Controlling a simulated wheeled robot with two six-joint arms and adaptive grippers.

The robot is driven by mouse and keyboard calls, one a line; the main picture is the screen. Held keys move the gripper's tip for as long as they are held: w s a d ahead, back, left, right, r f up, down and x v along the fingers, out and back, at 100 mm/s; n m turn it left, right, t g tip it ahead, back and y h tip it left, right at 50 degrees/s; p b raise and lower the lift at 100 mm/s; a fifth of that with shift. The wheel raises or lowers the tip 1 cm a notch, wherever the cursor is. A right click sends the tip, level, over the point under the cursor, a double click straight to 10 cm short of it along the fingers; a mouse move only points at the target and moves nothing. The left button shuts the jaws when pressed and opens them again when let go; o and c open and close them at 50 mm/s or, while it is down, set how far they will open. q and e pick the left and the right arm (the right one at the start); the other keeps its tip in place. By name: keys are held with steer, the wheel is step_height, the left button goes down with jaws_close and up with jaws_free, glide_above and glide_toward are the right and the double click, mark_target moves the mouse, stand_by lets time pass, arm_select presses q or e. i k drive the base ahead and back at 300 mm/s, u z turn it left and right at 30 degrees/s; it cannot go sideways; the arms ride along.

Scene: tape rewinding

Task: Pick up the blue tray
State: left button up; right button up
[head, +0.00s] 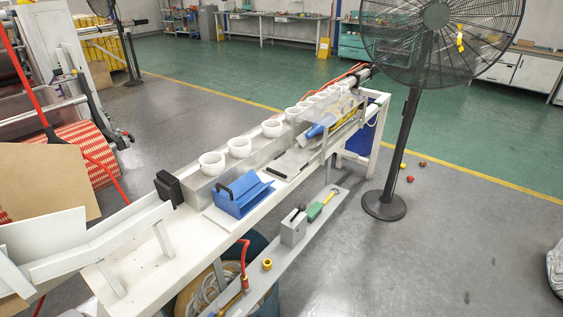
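The blue tray (241,196) sits on the white bench, left of the middle in the head view. It is an open, angled blue box with a dark handle at its left side. A light blue-white sheet or plate edge shows under its front left. Neither of my grippers shows in the head view, and nothing is touching the tray from above.
A row of white cups (239,147) stands on a metal ledge behind the tray. A black block (169,188) is to its left. Tools and a grey box (293,227) lie on a lower shelf. A large fan (410,120) stands at right.

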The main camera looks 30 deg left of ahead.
mark_target(238, 199)
steer(key=i, duration=3.15)
steer(key=u, duration=2.4)
steer(key=i, duration=0.2)
steer(key=u, duration=0.45)
